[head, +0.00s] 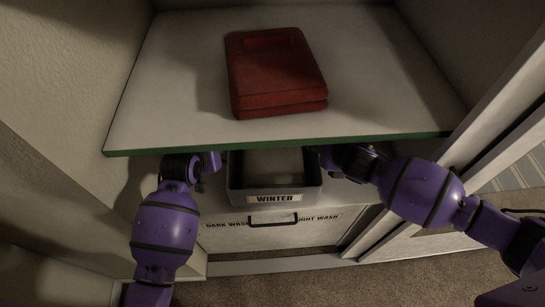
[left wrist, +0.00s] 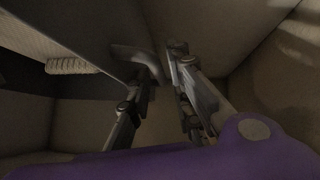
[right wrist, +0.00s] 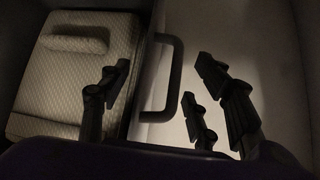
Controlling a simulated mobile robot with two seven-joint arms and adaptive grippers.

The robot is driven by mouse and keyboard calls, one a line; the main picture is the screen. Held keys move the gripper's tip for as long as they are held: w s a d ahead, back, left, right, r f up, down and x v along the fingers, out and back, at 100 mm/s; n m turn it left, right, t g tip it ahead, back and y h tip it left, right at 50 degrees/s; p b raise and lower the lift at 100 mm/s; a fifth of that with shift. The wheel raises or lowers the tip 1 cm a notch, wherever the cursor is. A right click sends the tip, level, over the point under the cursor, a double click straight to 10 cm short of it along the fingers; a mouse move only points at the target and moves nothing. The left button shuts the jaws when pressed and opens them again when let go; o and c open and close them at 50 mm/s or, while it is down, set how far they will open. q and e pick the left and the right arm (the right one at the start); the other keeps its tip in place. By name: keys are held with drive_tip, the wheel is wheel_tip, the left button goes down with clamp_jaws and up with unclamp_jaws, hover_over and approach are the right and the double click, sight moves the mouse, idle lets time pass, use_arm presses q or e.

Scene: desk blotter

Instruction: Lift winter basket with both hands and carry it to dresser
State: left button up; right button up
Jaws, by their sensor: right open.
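The winter basket (head: 276,199) is a grey open box with a WINTER label, standing below a glass shelf. A pale, textured folded cloth (right wrist: 72,75) lies inside it. My left gripper (head: 211,163) is at its left side; in the left wrist view my left gripper (left wrist: 165,62) has its fingertips close together on the grey side handle (left wrist: 132,55). My right gripper (head: 322,158) is at its right side. In the right wrist view my right gripper (right wrist: 163,85) is open, with the right handle (right wrist: 172,85) between its spread fingers. The dresser is not identifiable in view.
The glass shelf (head: 150,100) with a green front edge hangs over the basket and both grippers. A folded red cloth (head: 275,75) lies on it. Below is a white front with a dark handle (head: 273,221) and DARK WASH and LIGHT WASH lettering. Walls stand close on both sides.

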use_arm(q)
drive_tip(key=shift+x, duration=1.15)
use_arm(e)
drive_tip(key=shift+w+a+f, duration=0.1)
drive_tip(key=shift+w+f, duration=0.25)
drive_tip(key=shift+w, duration=0.05)
use_arm(q)
drive_tip(key=shift+c, duration=0.5)
use_arm(e)
drive_tip(key=shift+c, duration=0.5)
use_arm(q)
clamp_jaws()
use_arm(e)
drive_tip(key=c, duration=0.6)
clamp_jaws()
use_arm(q)
drive_tip(key=shift+r, duration=0.1)
use_arm(e)
drive_tip(key=shift+r, duration=0.1)
